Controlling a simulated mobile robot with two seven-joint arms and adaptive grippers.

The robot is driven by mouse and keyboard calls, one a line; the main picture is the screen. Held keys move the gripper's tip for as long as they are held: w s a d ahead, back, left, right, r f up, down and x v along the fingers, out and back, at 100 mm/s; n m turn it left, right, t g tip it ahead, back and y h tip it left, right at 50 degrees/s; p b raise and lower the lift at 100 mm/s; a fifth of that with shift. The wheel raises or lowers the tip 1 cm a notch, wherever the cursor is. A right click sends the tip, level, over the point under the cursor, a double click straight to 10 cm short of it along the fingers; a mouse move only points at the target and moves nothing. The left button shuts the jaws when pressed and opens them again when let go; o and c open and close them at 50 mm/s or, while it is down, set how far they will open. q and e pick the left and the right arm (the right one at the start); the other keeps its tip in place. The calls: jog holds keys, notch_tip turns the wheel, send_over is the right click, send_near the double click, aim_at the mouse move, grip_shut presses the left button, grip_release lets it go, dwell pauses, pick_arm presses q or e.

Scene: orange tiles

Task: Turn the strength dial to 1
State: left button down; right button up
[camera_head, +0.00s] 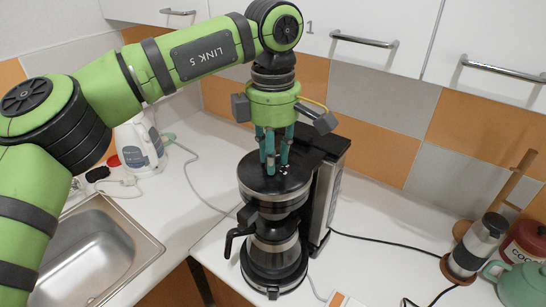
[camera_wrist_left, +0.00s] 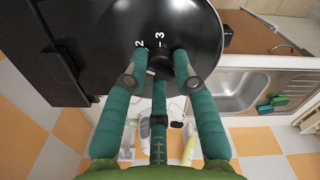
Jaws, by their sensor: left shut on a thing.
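The coffee maker (camera_head: 325,190) stands on the white counter, with its round black top and a glass carafe (camera_head: 275,248) below it. My left gripper (camera_head: 272,168) points down with its teal fingers at this top. In the left wrist view the gripper (camera_wrist_left: 158,72) is closed around the strength dial on the glossy black top (camera_wrist_left: 192,25). The dial is mostly hidden between the fingertips. The printed numbers 2 and 3 show just beyond the fingers. The 1 does not show on the top, and the dial's pointer cannot be made out. My right gripper is not in view.
A sink (camera_head: 100,250) is at the lower left, with a white kettle (camera_head: 140,145) behind it. A glass grinder or press (camera_head: 478,245), a red jar (camera_head: 525,240) and a teal pot (camera_head: 520,284) stand at the right. A black cord crosses the counter. Cabinets hang above.

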pick_arm(q)
jog(key=n, duration=0.2)
jog(key=n+b, duration=0.1)
jog(key=n, duration=0.1)
jog(key=shift+s+f+n, duration=0.1)
jog(key=shift+f+n, duration=0.1)
jog(key=shift+n, duration=0.1)
jog(key=shift+b, duration=0.3)
jog(key=c, duration=1)
grip_release()
jog(key=shift+r, duration=0.1)
jog(key=shift+r, duration=0.15)
jog(key=shift+r, duration=0.35)
notch_tip(320, 180, up, 11)
jog(key=shift+r, duration=0.1)
